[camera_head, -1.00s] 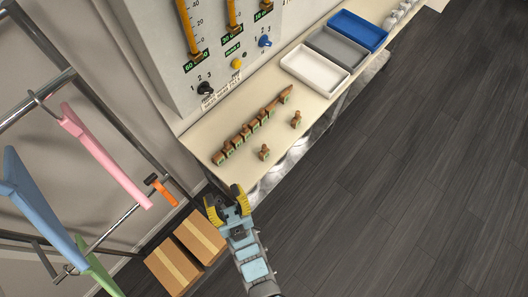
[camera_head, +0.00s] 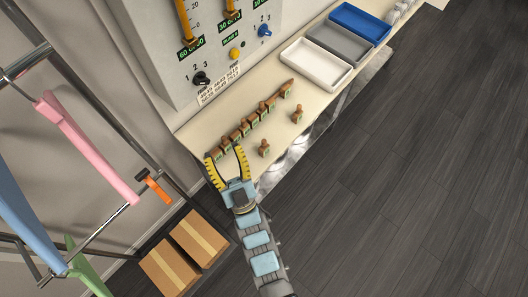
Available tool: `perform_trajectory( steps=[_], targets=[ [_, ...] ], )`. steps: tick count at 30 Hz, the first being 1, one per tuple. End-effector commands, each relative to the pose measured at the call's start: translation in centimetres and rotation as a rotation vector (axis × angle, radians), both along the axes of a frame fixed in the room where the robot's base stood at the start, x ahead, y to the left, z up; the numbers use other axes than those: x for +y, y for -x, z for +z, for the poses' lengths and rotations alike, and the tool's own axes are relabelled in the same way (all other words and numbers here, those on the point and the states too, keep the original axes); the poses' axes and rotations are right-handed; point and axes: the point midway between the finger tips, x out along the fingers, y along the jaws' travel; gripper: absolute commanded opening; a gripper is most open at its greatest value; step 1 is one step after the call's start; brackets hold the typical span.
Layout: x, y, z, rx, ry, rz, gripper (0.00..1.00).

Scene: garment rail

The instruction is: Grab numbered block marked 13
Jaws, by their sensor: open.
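Several small brown and green numbered blocks stand in a slanting row (camera_head: 249,122) on the cream shelf (camera_head: 203,128). One block (camera_head: 264,148) stands apart, nearer the shelf's front edge, and another block (camera_head: 297,114) stands apart farther back. The numbers are too small to read, so I cannot tell which is 13. My gripper (camera_head: 225,153) is open, its yellow fingers spread over the shelf's near end. The fingers are around or just above the near end of the row, by the nearest block (camera_head: 217,155). I cannot tell whether they touch it.
White (camera_head: 316,64), grey (camera_head: 336,41) and blue (camera_head: 360,24) trays stand at the shelf's far end. A control panel (camera_head: 190,45) rises behind the shelf. Cardboard boxes (camera_head: 185,252) and a rail with pink (camera_head: 85,150), blue and green hangers are at the left. The floor at right is clear.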

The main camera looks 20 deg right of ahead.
Motion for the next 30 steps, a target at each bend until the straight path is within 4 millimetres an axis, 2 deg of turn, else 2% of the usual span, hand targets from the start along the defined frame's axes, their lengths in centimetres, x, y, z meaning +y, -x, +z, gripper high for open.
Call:
perform_trajectory(
  steps=[1, 7, 15, 20, 24, 30],
  targets=[
    [-0.5, -0.7, -1.7, 0.048, 0.0, -0.006, 0.54],
    [-2.5, -3.4, -6.9, 0.27, -0.014, -0.037, 0.54],
    [-5.7, -5.1, -14.4, 0.56, -0.055, -0.105, 0.54],
    [-7.7, -4.9, -19.0, 0.728, -0.089, -0.159, 0.54],
    [-9.4, -4.1, -23.1, 0.874, -0.127, -0.215, 0.54],
    [-11.4, -2.2, -27.5, 1.038, -0.18, -0.288, 0.54]
  ],
)
